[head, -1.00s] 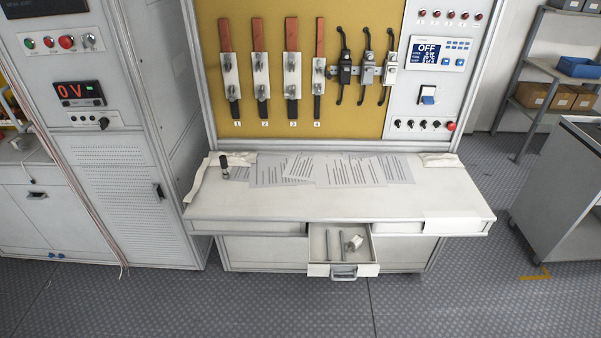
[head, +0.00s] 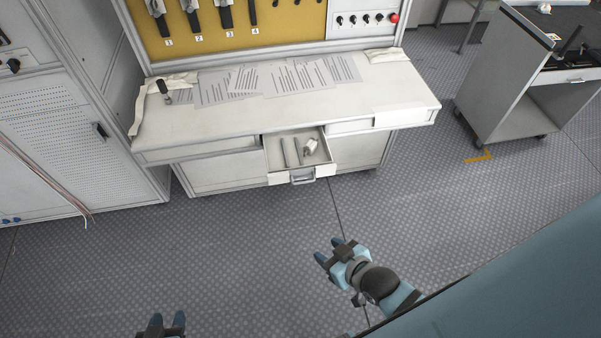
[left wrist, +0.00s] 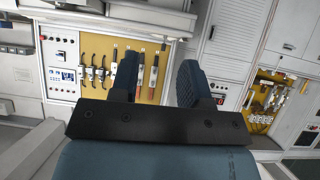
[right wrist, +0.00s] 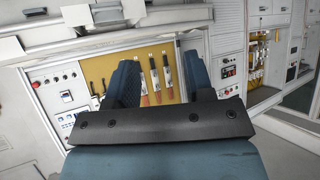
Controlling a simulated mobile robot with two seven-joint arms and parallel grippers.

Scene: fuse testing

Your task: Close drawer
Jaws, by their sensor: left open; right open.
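The drawer (head: 273,160) under the white workbench is pulled open, with its handle (head: 303,177) at the front. Inside lie two grey cylindrical pieces and a small whitish piece. My right gripper (head: 327,251) is open and empty, in front of and below the drawer in the head view, apart from it. My left gripper (head: 167,324) is at the bottom edge of the head view, open and empty, far from the drawer. The open fingers also show in the left wrist view (left wrist: 157,82) and in the right wrist view (right wrist: 160,82). The drawer cannot be made out in either wrist view.
The workbench top (head: 215,122) holds several printed sheets (head: 300,77) and a dark-handled tool (head: 163,90). A grey cabinet (head: 70,130) stands at the left and a grey cart (head: 500,85) at the right. The floor (head: 230,240) before the drawer is clear.

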